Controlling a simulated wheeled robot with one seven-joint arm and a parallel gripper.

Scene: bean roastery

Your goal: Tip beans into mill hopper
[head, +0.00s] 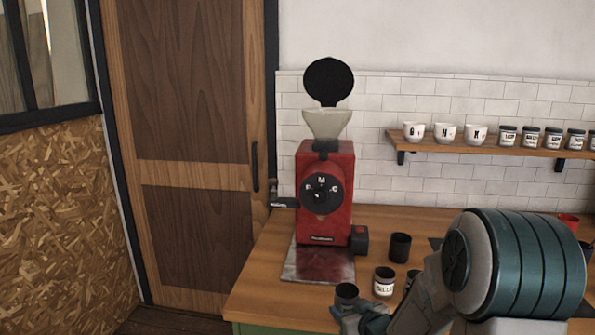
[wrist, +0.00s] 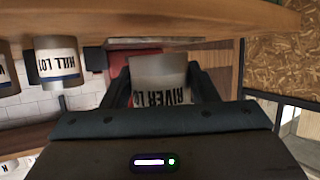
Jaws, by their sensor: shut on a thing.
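The red mill (head: 325,195) stands on the counter, with a pale funnel hopper (head: 327,124) on top. Its round dark lid (head: 328,82) stands up open. My gripper (head: 347,312) is low in front of the mill, shut on a small tin (head: 346,291) with a dark open top. In the wrist view the held tin (wrist: 158,78) sits between the fingers and its label reads "RIVER LO…", upside down in that picture. Its contents are not visible. I cannot tell whether it touches the counter. Another tin, labelled "HILL LOT" (wrist: 58,62), also shows in the head view (head: 383,282).
A black cup (head: 400,247) and a small dark box (head: 361,240) stand right of the mill. A metal plate (head: 318,265) lies under the mill. A wall shelf (head: 500,150) with lettered cups and jars is at the right. My arm covers the counter's right part.

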